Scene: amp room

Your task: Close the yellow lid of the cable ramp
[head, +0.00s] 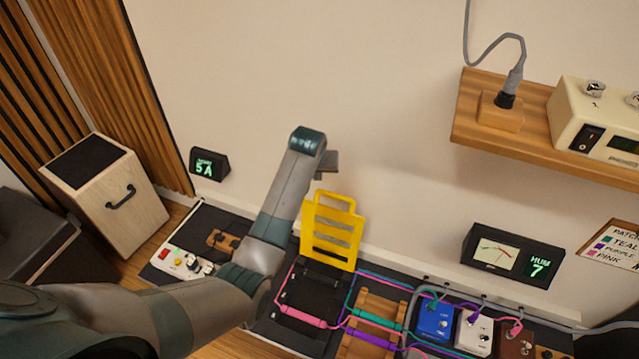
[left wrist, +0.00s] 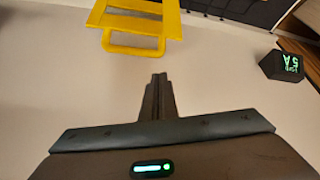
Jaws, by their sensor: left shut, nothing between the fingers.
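The yellow lid (head: 331,236) of the cable ramp stands open, tilted up against the wall side, with slots and a handle loop at its top edge. The ramp's dark channel base (head: 313,292) lies in front of it, with pink, teal and purple cables across the pedalboard. My left gripper (head: 326,168) is just above the lid's handle, near the wall, shut and empty. In the left wrist view the closed fingers (left wrist: 158,86) point toward the yellow lid (left wrist: 137,24), with a visible gap between them. My right gripper is not in view.
Blue, white and dark red pedals (head: 434,319) stand right of the ramp. A meter box (head: 510,255) sits by the wall. A wooden shelf (head: 478,112) juts out at upper right. A small display (head: 208,164) and a wooden cabinet (head: 115,196) are at left.

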